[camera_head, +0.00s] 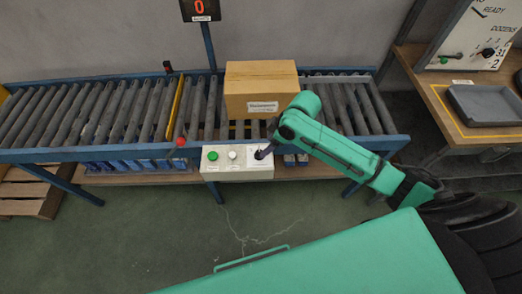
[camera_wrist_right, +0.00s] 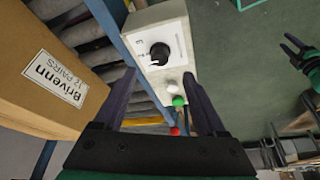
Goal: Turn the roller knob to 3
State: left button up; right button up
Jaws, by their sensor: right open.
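The white control box (camera_head: 228,165) hangs on the front rail of the roller conveyor. It carries a green button, a white button and, at its right end, the roller knob. In the right wrist view the black knob (camera_wrist_right: 160,54) has a light pointer mark; the scale print around it is too small to read. A teal and dark part (camera_wrist_right: 304,58), apparently my left gripper, shows at the right edge.
A cardboard box (camera_head: 261,88) sits on the rollers just behind the control box. A red-tipped lever (camera_head: 181,143) stands to its left. A table with a grey tray (camera_head: 485,104) stands at the right. The floor before the conveyor is clear.

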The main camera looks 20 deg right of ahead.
aim_at(259, 153)
jog(key=x, duration=0.7)
grip_shut()
jog(key=shift+r, duration=0.1)
jog(key=shift+r+m+t+p, duration=0.1)
jog(key=shift+m+t+p, duration=0.2)
jog(key=shift+m+p, duration=0.5)
jog(key=shift+a+r+m+h+p, duration=0.15)
jog(key=shift+m+h+p, duration=0.35)
jog(key=shift+m+p, duration=0.65)
jog(key=shift+m+t+h+p, duration=0.4)
jog(key=shift+m+p, duration=0.55)
jog(key=shift+m, duration=0.1)
jog(key=shift+a+f+m+h+p, duration=0.15)
jog(key=shift+m+h+p, duration=0.15)
jog(key=shift+m, duration=0.45)
jog(key=shift+d+f+m+h+p, duration=0.15)
jog(key=shift+m+h+p, duration=0.15)
jog(key=shift+m, duration=0.45)
jog(key=shift+a+t, duration=0.1)
jog(key=shift+t, duration=0.2)
